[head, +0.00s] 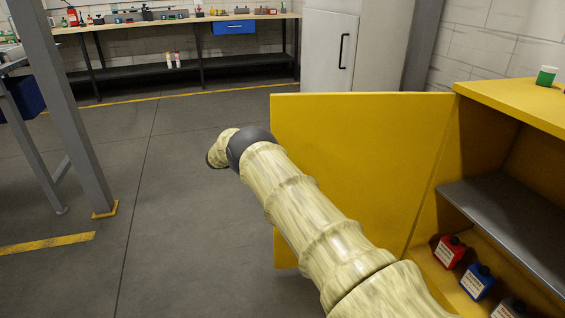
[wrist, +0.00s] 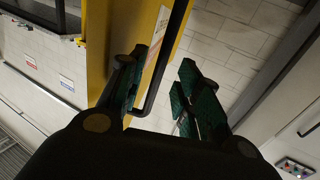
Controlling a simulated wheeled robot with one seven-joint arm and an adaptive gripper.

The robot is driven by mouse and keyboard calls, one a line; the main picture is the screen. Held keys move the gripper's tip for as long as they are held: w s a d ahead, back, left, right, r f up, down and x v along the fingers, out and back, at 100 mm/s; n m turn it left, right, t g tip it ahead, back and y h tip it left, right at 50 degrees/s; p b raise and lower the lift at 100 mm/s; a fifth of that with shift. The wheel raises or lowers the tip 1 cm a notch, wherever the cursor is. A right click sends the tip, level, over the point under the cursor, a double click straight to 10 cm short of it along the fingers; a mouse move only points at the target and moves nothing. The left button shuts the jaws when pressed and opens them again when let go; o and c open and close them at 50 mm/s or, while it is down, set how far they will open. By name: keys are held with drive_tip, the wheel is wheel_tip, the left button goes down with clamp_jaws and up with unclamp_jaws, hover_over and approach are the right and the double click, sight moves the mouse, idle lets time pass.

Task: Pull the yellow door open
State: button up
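The yellow door (head: 345,150) stands swung out to the left from the yellow cabinet (head: 515,102), with the cabinet's inside exposed. My arm crosses in front of the door and bends past its left edge; my gripper is hidden in the head view. In the wrist view my gripper (wrist: 164,62) is open, its two dark green fingers apart. The door's black bar handle (wrist: 176,32) runs down through the gap between the fingers, close to the left one. I cannot tell whether it touches a finger. The yellow door also shows in the wrist view (wrist: 128,22).
The cabinet has a grey shelf (head: 510,222) and, below it, a red bottle (head: 450,252) and a blue bottle (head: 477,282). A green-and-white cup (head: 546,77) stands on top. A grey post (head: 70,110) is at left.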

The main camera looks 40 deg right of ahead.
drive_tip(key=shift+v, duration=1.45)
